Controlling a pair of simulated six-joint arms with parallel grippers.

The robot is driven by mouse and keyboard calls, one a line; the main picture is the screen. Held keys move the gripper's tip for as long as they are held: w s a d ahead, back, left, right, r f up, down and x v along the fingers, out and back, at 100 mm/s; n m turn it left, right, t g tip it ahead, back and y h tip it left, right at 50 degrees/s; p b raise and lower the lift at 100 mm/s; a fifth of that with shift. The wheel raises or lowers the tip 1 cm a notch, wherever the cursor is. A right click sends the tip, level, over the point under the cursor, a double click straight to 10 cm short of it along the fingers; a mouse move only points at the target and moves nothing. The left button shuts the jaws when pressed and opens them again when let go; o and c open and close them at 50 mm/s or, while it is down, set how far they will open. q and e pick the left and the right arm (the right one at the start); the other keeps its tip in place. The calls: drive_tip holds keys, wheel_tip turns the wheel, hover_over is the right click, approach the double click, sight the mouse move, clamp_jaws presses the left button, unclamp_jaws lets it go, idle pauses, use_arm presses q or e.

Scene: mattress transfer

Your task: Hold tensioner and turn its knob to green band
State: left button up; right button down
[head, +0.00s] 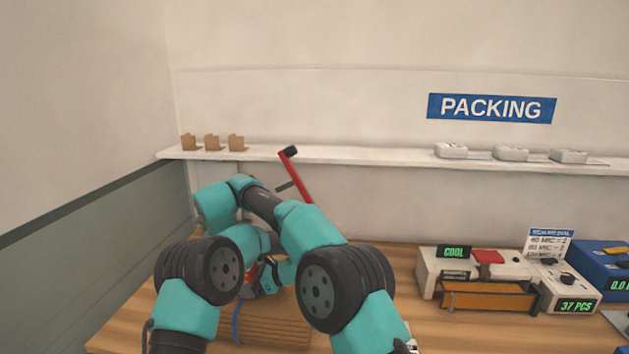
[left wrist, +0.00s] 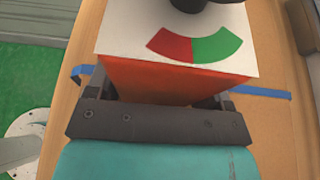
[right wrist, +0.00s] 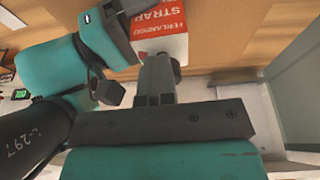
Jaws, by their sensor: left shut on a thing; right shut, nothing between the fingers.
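The tensioner is an orange block (left wrist: 165,80) with a white top plate (left wrist: 120,35). A red and a green band (left wrist: 217,45) are on the plate, and the black knob (left wrist: 198,4) is cut off at the top edge. Which way the knob points is not visible. My left gripper (left wrist: 165,98) is shut on the orange body, fingers on both sides. In the right wrist view, the tensioner's labelled red and white face (right wrist: 165,25) shows beside my left gripper. My right gripper (right wrist: 155,80) is shut and empty close by. In the head view my arms hide most of the tensioner.
A red lever (head: 297,180) with a black end rises behind my arms. A shelf (head: 350,155) runs along the wall. A counter unit (head: 435,270) and an orange tray (head: 490,296) stand on the right of the wooden table. Blue strap (left wrist: 262,92) lies behind the tensioner.

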drive_tip(key=shift+w+a+f, duration=0.2)
drive_tip(key=shift+a+f, duration=0.3)
drive_tip(key=shift+a, duration=0.1)
drive_tip(key=shift+s+a, duration=0.15)
idle(0.3)
drive_tip(key=shift+s+a, duration=0.3)
drive_tip(key=shift+s, duration=0.1)
wheel_tip(320, 180, up, 6)
drive_tip(key=shift+w+r, duration=0.25)
idle(0.6)
drive_tip(key=shift+d, duration=0.2)
drive_tip(key=d, duration=0.1)
drive_tip(key=d+r, duration=0.1)
drive_tip(key=d, duration=0.1)
drive_tip(key=shift+w+d, duration=0.15)
drive_tip(key=shift+w, duration=0.05)
